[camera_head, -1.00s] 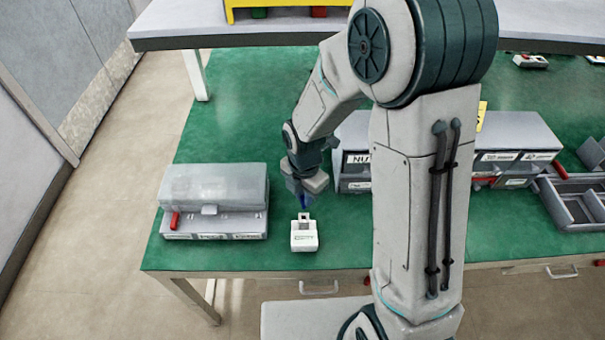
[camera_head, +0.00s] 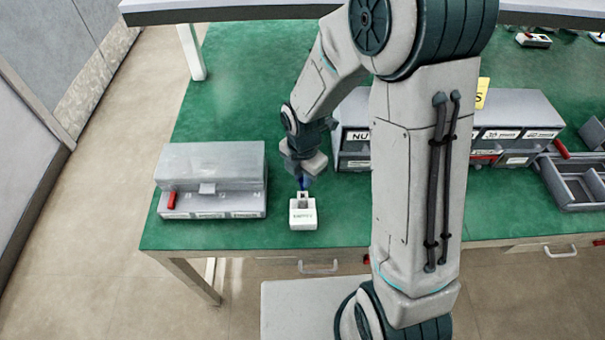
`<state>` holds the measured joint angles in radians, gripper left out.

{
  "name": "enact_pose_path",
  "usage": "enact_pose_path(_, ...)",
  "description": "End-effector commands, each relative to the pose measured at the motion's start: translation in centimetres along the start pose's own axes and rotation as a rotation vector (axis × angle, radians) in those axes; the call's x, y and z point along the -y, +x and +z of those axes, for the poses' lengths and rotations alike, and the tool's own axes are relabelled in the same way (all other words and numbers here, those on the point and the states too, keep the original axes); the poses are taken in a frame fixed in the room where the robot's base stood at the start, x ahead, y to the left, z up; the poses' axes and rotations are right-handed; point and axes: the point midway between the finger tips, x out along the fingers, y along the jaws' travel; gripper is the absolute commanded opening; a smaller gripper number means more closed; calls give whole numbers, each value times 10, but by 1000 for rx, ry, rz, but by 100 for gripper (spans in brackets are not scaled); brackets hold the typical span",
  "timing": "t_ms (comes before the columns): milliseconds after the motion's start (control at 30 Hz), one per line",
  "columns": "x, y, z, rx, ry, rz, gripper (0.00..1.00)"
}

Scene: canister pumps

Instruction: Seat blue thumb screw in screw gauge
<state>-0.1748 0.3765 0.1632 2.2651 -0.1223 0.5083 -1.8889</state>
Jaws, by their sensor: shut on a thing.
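The blue thumb screw (camera_head: 302,183) shows as a small blue piece below my gripper (camera_head: 301,176), which is shut on it. The screw gauge (camera_head: 303,214) is a small white block with a slotted top and a printed label on its front. It stands on the green bench top. My gripper points down just above the back of the gauge. The lower end of the screw is at the gauge's top; I cannot tell whether it touches or has entered it.
A grey case (camera_head: 212,180) with a clear lid and red latch stands to the left. A grey labelled drawer unit (camera_head: 520,128) stands behind my arm, with a divided tray (camera_head: 578,182) at right. The bench's front edge is close below the gauge.

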Motion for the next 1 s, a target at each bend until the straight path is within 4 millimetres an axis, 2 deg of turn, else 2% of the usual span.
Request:
enact_pose_path(500,0,33,0,0,0,0,0)
enact_pose_path(967,0,38,0,0,1,0,0)
enact_pose_path(1000,0,38,0,0,1,0,25)
